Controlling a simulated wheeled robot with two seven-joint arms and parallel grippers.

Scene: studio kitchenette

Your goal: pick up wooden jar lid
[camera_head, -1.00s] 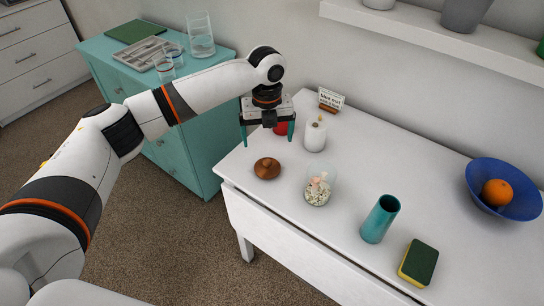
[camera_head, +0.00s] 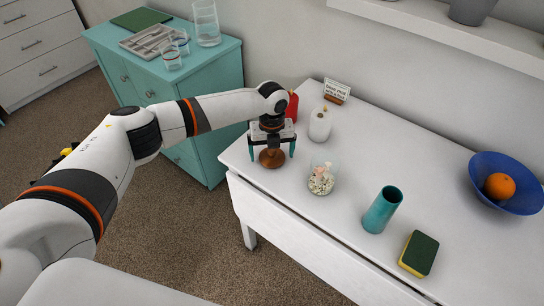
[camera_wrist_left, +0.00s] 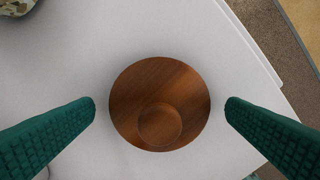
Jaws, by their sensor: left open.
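The wooden jar lid (camera_head: 271,158) is a round brown disc with a knob. It lies on the white table near its left corner. My left gripper (camera_head: 273,154) is open right above it, with one teal finger to each side. In the left wrist view the lid (camera_wrist_left: 160,104) sits between the two spread fingers, with a gap on both sides. The gripper hides part of the lid in the head view. My right gripper is not in view.
A glass jar with pale contents (camera_head: 322,178) stands just right of the lid. A white canister (camera_head: 320,125) and a red object (camera_head: 292,106) stand behind. A teal cup (camera_head: 382,210) and a sponge (camera_head: 419,254) are further right. The table's front edge is close.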

